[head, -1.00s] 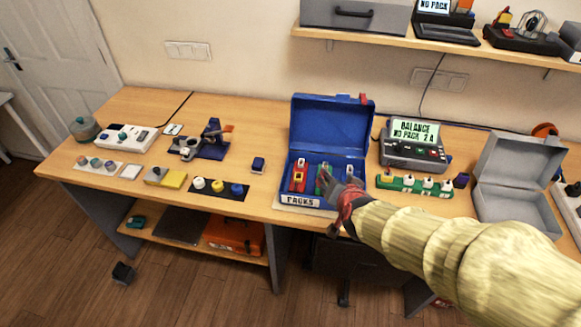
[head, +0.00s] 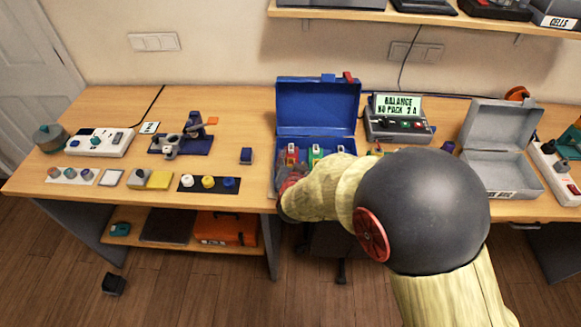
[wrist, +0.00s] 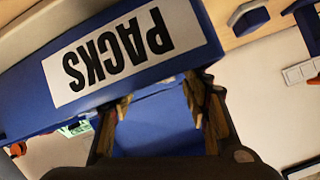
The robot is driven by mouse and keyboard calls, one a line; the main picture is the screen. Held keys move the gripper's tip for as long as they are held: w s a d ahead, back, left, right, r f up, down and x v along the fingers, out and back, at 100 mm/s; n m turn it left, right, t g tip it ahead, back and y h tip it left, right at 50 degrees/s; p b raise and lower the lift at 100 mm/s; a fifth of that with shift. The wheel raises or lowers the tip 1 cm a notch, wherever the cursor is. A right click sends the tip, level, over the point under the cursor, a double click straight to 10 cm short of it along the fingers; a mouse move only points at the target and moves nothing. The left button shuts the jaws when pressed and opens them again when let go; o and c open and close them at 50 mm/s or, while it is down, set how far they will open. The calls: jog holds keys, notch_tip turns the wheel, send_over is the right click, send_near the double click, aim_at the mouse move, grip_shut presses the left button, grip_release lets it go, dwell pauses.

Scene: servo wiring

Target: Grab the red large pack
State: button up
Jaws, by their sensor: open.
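The red pack (head: 292,152) stands in the left part of the open blue case (head: 318,103). Only its upper part shows in the head view; my arm hides the rest. A green pack (head: 315,153) and another pack (head: 340,149) stand to its right. My gripper (head: 290,184) is at the case's front left, just in front of the red pack, partly hidden by my forearm. In the wrist view my gripper (wrist: 158,112) is open, with blue case surface between its fingers and no pack visible there. The white PACKS label (wrist: 125,45) on the case's front is close to the camera.
A balance charger (head: 398,122) stands right of the case, and an open grey case (head: 500,125) stands farther right. A small blue block (head: 246,156) lies to the left on the wooden table (head: 225,125). A shelf (head: 350,14) hangs above.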

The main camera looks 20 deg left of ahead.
jog(key=shift+w+a+f, duration=0.1)
jog(key=shift+w+f, duration=0.05)
jog(key=shift+w, duration=0.3)
jog(key=shift+c, duration=0.5)
grip_shut()
jog(key=shift+s+f, duration=0.1)
